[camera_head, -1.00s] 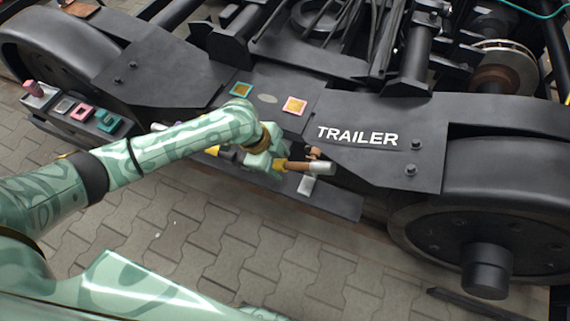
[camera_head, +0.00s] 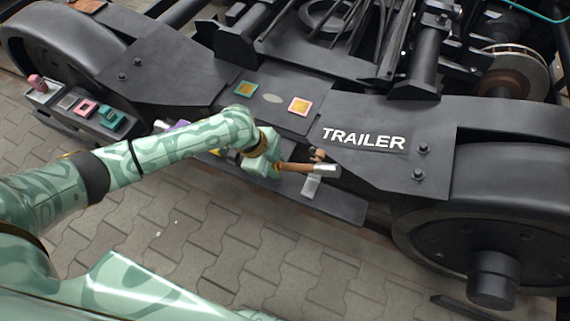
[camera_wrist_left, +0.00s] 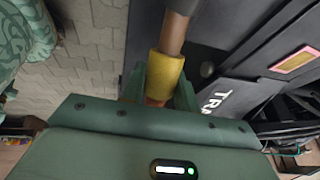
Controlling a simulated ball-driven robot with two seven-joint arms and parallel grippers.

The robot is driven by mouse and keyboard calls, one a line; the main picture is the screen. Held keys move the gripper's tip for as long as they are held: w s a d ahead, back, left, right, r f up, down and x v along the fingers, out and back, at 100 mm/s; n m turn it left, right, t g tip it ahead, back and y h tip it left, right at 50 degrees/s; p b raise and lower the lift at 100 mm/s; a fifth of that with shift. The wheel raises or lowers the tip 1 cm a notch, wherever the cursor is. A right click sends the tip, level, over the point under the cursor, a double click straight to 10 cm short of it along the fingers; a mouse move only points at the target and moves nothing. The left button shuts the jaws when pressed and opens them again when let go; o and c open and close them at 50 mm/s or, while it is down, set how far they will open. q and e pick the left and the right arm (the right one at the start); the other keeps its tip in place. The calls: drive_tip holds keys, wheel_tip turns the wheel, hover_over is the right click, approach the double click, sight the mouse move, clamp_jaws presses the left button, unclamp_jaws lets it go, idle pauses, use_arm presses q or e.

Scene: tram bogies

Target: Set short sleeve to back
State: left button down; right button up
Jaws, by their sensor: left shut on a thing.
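My left gripper (camera_head: 274,164) is shut on a brown rod (camera_head: 296,167) with a silver, cylindrical far end (camera_head: 326,171). In the left wrist view the rod (camera_wrist_left: 174,32) has a yellow band (camera_wrist_left: 166,78) between the green fingers (camera_wrist_left: 160,92). The rod lies roughly level over the front ledge of the bogie, below the TRAILER lettering. A small copper-coloured piece (camera_head: 319,154) stands just behind the silver end. Purple (camera_head: 178,125) and yellow (camera_head: 215,152) pieces are partly hidden by my left arm. I cannot tell which piece is the short sleeve. My right gripper is not in view.
The dark ledge (camera_head: 342,206) runs along the bogie front, with a pale plate (camera_head: 312,187) on it. A tray with pink (camera_head: 86,107) and teal (camera_head: 112,120) blocks is at the left. A large wheel (camera_head: 520,215) stands at the right. Paving in front is clear.

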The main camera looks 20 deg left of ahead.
use_arm(q)
drive_tip(key=a+f, duration=0.1)
drive_tip(key=a, duration=0.1)
drive_tip(key=shift+a+f, duration=0.35)
drive_tip(key=shift+a, duration=0.2)
drive_tip(key=c, duration=1)
unclamp_jaws()
drive_tip(key=shift+w+f, duration=0.1)
drive_tip(key=shift+c, duration=0.2)
